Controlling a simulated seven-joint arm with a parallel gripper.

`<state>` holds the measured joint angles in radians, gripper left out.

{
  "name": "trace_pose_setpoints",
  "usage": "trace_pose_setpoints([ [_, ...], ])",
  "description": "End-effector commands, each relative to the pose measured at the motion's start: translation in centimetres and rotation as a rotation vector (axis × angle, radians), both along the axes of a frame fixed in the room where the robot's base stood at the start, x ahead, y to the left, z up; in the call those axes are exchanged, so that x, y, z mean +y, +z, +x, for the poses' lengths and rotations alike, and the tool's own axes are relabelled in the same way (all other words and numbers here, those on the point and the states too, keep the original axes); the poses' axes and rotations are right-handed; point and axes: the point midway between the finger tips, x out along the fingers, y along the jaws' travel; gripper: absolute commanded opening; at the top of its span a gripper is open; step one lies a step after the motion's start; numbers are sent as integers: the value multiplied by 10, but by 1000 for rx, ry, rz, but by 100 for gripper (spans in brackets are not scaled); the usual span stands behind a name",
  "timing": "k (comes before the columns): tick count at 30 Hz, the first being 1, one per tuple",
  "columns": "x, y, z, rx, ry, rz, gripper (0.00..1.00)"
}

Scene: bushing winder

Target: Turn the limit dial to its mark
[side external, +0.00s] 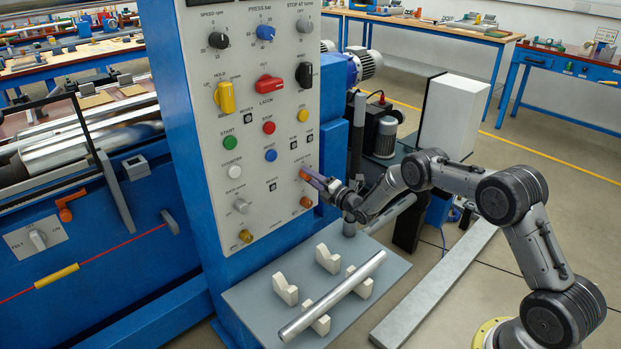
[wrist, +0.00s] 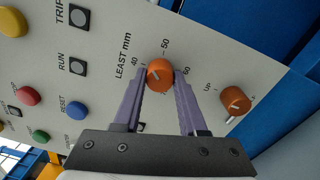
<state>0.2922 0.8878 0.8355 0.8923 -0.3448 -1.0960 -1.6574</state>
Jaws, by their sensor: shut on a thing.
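An orange dial (wrist: 159,73) with a white pointer line sits on the panel under the label "LEAST mm", with numbers 40, 50 and 60 around it. My gripper (wrist: 161,76) has its two purple fingers on opposite sides of this dial, shut on it. The pointer line shows on the dial's face, but I cannot tell a target mark from the printed scale. In the side view my gripper (side external: 312,178) reaches the panel's right edge from the right, and the orange dial (side external: 304,175) shows at its tips.
Another orange knob (wrist: 236,100) is close to the right finger. TRIP (wrist: 78,16) and RUN (wrist: 77,66) switches lie to the left. In the side view, the grey panel (side external: 230,160) carries several knobs and buttons. A metal bar (side external: 335,297) rests on cream V-blocks below.

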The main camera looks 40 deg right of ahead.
Motion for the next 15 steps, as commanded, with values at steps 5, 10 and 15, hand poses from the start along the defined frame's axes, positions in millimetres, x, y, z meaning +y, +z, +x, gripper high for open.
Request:
trace_pose_setpoints([
  [5,0,-1,0,0,1,-169,0],
  [10,0,-1,0,0,0,-328,0],
  [15,0,0,0,-1,1,-471,0],
])
